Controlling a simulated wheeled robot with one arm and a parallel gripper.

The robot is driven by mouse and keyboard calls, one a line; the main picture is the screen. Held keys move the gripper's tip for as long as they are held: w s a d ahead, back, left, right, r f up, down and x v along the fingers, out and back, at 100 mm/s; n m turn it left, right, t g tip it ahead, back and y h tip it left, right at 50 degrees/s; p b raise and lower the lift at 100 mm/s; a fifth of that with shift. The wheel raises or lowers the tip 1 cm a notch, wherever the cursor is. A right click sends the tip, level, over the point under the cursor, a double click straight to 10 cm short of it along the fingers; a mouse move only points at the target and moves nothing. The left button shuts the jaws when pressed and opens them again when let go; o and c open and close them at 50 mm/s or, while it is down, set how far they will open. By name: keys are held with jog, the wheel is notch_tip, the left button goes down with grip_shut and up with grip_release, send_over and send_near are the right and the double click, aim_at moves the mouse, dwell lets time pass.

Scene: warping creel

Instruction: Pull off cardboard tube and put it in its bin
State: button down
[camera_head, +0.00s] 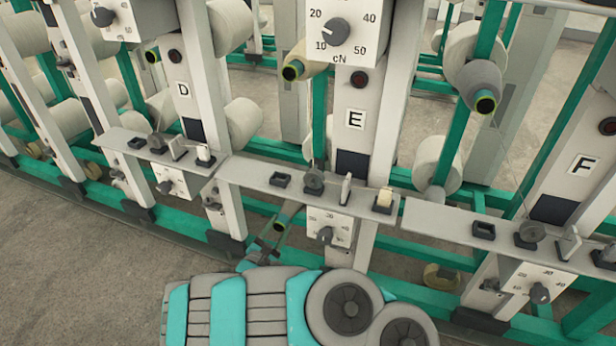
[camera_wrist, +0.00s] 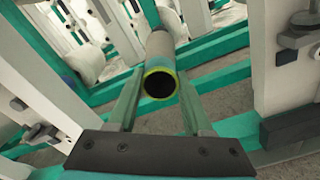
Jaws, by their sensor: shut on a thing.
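My gripper (camera_head: 268,243) is low in front of the creel, below the shelf at the post marked E. It is shut on a cardboard tube (camera_wrist: 161,48). In the wrist view the tube lies between the two green fingers, its dark open end with a yellow-green rim facing the camera. In the head view the tube (camera_head: 287,213) shows only in part, between the posts below the shelf. Its far end is hidden, so I cannot tell whether it is still on a holder. No bin shows in either view.
Shelves with small guides, such as the middle shelf (camera_head: 255,174), and tension dials (camera_head: 326,233) stand close above and beside my gripper. Green rails (camera_head: 432,262) run behind. Pale yarn packages (camera_head: 243,122) hang around. Bare floor (camera_head: 75,270) is at the lower left.

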jog(key=shift+s+a, duration=0.15)
jog(key=shift+s, duration=0.2)
jog(key=shift+r+p+v, duration=0.2)
jog(key=shift+p+v, duration=0.75)
jog(key=shift+v, duration=0.4)
jog(key=shift+s+f, duration=0.15)
jog(key=shift+r+p, duration=0.85)
jog(key=shift+r, duration=0.05)
jog(key=shift+f, duration=0.15)
